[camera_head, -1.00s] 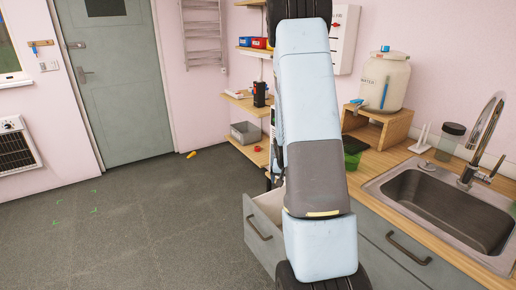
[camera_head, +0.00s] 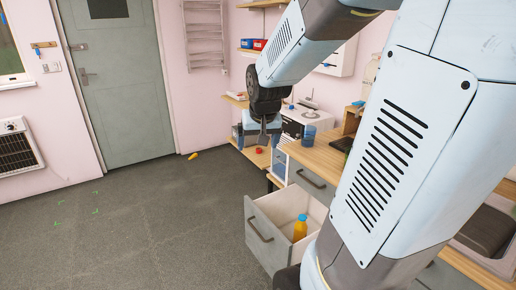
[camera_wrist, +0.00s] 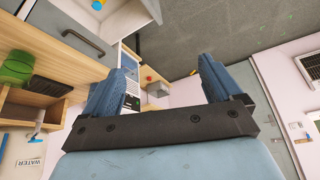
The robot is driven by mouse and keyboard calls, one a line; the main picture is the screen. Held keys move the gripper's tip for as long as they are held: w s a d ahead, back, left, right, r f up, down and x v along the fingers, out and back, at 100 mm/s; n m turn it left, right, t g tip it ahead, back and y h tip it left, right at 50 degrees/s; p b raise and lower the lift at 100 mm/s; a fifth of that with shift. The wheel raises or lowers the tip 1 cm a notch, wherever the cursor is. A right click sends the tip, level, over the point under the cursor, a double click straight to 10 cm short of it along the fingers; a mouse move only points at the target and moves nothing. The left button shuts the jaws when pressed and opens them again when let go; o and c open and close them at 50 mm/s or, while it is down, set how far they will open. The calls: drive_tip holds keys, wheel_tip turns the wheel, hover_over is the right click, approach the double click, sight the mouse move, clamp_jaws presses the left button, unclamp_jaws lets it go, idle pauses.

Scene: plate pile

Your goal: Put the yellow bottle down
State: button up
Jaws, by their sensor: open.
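The yellow bottle (camera_head: 300,231) with a blue cap stands upright inside the open drawer (camera_head: 265,243), near its right side. In the wrist view only its blue cap end (camera_wrist: 97,5) shows at the top edge. My gripper (camera_wrist: 163,78) is open, its two blue fingers wide apart with nothing between them. In the head view my gripper is at the arm's end near the shelves, up and to the left of the bottle and well apart from it. Its fingertips are hard to make out there.
The wooden counter (camera_head: 318,158) runs along the right, partly hidden by my arm. Wall shelves (camera_head: 259,158) stand close behind my gripper. A small yellow item (camera_head: 193,155) lies on the floor by the door. The floor at left (camera_head: 150,215) is clear.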

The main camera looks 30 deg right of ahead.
drive_tip(key=s+a+r+n, duration=0.1)
drive_tip(key=s+a+r, duration=0.1)
drive_tip(key=s, duration=0.3)
drive_tip(key=s+a+r+n, duration=0.1)
drive_tip(key=s+a+r, duration=0.1)
drive_tip(key=s, duration=0.3)
drive_tip(key=s+a+r+n+y, duration=0.1)
drive_tip(key=s+a+r, duration=0.2)
drive_tip(key=s+a, duration=0.1)
drive_tip(key=shift+s+t, duration=0.3)
drive_tip(key=shift+s, duration=0.5)
